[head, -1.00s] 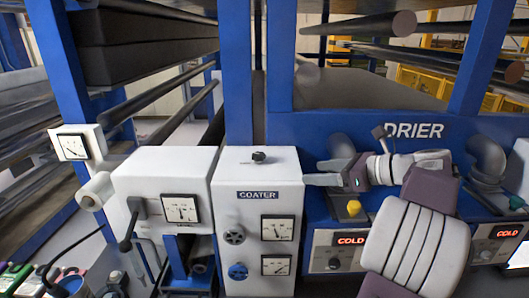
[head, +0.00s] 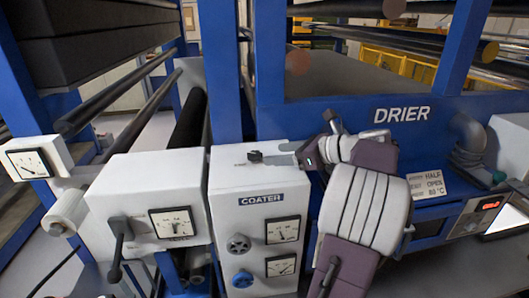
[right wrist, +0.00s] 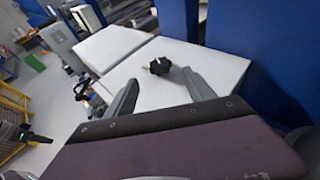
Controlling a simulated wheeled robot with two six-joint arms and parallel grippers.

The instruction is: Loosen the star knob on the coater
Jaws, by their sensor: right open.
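The star knob (head: 255,156) is small and black and stands on the white top of the coater (head: 233,195). In the right wrist view the black lobed knob (right wrist: 160,66) stands just beyond and between my two fingertips. My right gripper (head: 278,156) reaches in from the right, low over the coater top. Its grey fingers (right wrist: 160,77) are spread apart with nothing between them. In the head view the near fingertip comes close to the knob; I cannot tell if they touch. I do not make out my left gripper.
The coater front has two dials, a grey knob (head: 238,244) and a blue knob (head: 242,280). A white box with a black lever (head: 118,240) stands on its left. The blue drier frame (head: 350,115) rises behind, with rollers above.

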